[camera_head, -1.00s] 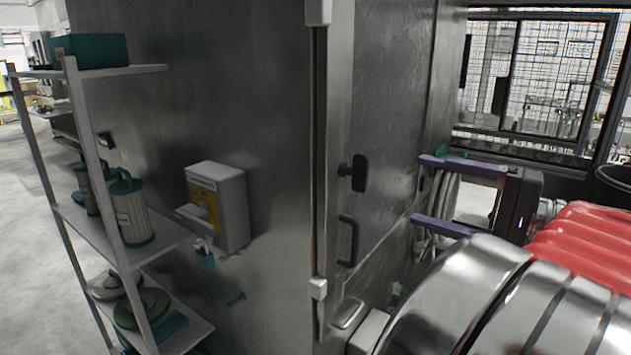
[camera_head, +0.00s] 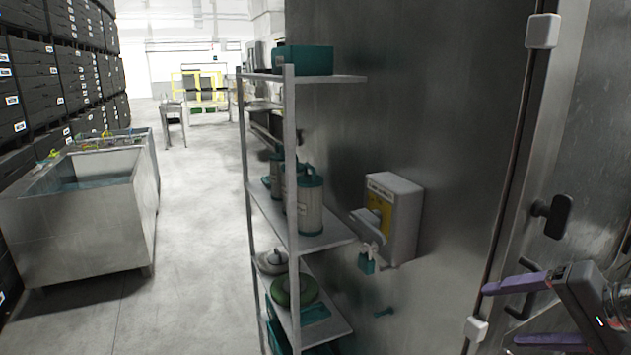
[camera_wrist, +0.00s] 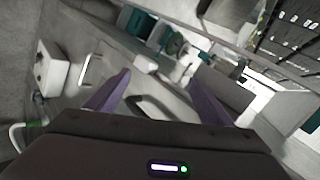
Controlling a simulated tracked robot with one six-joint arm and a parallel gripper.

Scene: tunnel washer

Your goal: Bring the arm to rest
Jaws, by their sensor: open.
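My gripper (camera_head: 517,312) is at the lower right of the head view, in front of the metal door (camera_head: 590,150). Its two purple fingers point left and stand apart with nothing between them. The black door handle (camera_head: 552,215) is just above and behind it. In the wrist view my gripper (camera_wrist: 160,90) shows both purple fingers spread wide, with a tilted, blurred background beyond them. Most of my arm is outside the head view.
A wall box (camera_head: 405,215) sticks out from the metal wall. A shelf rack (camera_head: 330,240) with canisters (camera_head: 310,205) stands left of it. A steel tub (camera_head: 70,235) and stacked black crates (camera_head: 30,80) are at the left. The floor aisle (camera_head: 200,230) between is clear.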

